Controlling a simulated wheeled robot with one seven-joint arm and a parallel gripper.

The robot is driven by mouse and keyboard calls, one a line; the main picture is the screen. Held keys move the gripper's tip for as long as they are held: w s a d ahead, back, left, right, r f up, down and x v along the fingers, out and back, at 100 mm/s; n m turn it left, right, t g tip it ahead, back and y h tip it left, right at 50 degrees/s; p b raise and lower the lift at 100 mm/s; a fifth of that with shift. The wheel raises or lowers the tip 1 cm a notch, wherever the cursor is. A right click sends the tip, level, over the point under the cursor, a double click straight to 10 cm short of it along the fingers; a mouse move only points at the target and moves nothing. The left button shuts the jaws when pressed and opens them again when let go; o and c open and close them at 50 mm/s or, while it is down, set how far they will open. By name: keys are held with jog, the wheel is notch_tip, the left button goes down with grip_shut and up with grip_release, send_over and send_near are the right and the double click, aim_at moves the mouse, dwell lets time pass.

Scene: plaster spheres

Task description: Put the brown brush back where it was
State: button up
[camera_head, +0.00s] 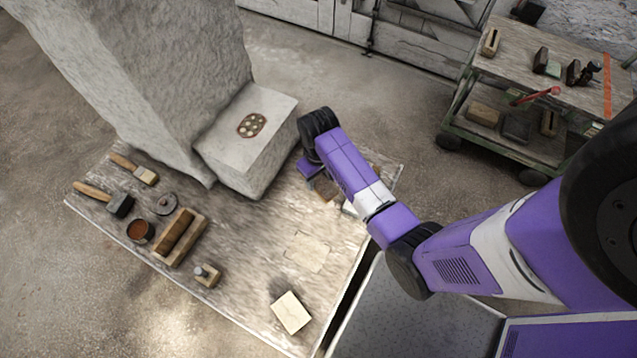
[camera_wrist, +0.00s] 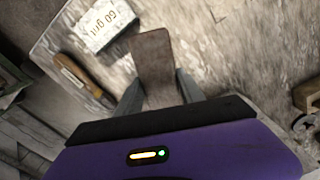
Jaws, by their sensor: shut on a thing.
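My gripper (camera_wrist: 159,88) is shut on a flat brown piece (camera_wrist: 152,55), which looks like the brown brush; no bristles can be made out. In the head view the brown piece (camera_head: 325,188) shows just below my purple hand (camera_head: 309,168), over the right part of the plank board (camera_head: 235,262). The fingers are hidden there. I cannot tell whether the piece touches the board. A pale rectangular outline (camera_head: 307,251) marks the board's middle right.
A white "60 grit" block (camera_wrist: 104,24) and a wooden-handled tool (camera_wrist: 82,78) lie close to the held piece. A pale block (camera_head: 291,312) lies at the front. Several tools and a wooden tray (camera_head: 180,237) are at left. A stone block (camera_head: 247,140) stands behind; a cart (camera_head: 545,95) is right.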

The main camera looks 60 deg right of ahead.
jog(key=shift+f, duration=3.15)
jog(key=shift+f+b, duration=0.1)
jog(key=shift+b, duration=0.2)
jog(key=o, duration=1.2)
